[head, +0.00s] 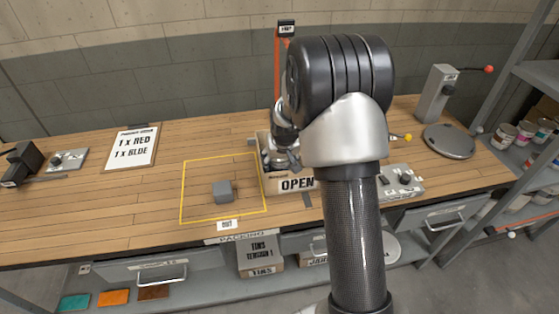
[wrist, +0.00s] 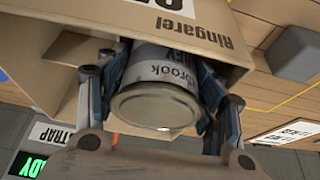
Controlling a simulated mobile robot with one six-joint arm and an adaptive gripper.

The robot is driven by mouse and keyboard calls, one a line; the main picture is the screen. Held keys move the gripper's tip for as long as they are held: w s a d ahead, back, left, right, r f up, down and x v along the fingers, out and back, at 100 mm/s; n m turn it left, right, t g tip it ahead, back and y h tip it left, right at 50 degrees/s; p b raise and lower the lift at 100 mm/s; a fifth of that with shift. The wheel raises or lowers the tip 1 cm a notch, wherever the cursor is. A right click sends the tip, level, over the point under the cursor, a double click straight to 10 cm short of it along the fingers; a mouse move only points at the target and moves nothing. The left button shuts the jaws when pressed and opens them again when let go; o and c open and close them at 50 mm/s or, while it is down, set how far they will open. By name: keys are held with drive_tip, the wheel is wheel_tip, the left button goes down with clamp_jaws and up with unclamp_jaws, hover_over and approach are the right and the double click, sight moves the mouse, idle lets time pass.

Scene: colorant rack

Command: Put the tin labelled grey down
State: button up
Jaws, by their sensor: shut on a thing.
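In the wrist view a silver tin (wrist: 153,101) is between the fingers of my gripper (wrist: 158,88). Its pale label is partly hidden; letters like "REY" and "brook" show. The tin is within the opening of a cardboard carton (wrist: 205,38) marked "Ringarel". I cannot tell whether it touches the carton's floor. In the head view my gripper (head: 279,157) is at the carton marked "OPEN" (head: 277,178), largely hidden by my arm, and the tin cannot be made out there.
A grey block (head: 222,191) sits inside a yellow outlined square (head: 183,205) left of the carton. An order card (head: 132,148) reads "1 x RED, 1 x BLUE". A round grey plate (head: 449,141) with a lever post stands right. Shelves with tins (head: 505,134) are far right.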

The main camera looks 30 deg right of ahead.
drive_tip(key=o, duration=1.3)
drive_tip(key=shift+r+p, duration=0.35)
drive_tip(key=shift+r, duration=0.05)
drive_tip(key=s+a+f+p+v, duration=0.1)
drive_tip(key=a+p+v, duration=0.1)
drive_tip(key=v, duration=0.9)
drive_tip(key=s+a+p+v, duration=0.1)
drive_tip(key=a+v, duration=0.1)
drive_tip(key=v, duration=0.8)
drive_tip(key=s+a+r+n, duration=0.1)
drive_tip(key=s+a, duration=0.2)
drive_tip(key=s, duration=0.5)
drive_tip(key=s+a+r+n, duration=0.1)
drive_tip(key=s+a, duration=0.3)
drive_tip(key=s, duration=0.4)
drive_tip(key=s+a+r+n+y, duration=0.1)
drive_tip(key=s+a+r, duration=0.2)
drive_tip(key=s, duration=0.5)
drive_tip(key=shift+a+r, duration=0.25)
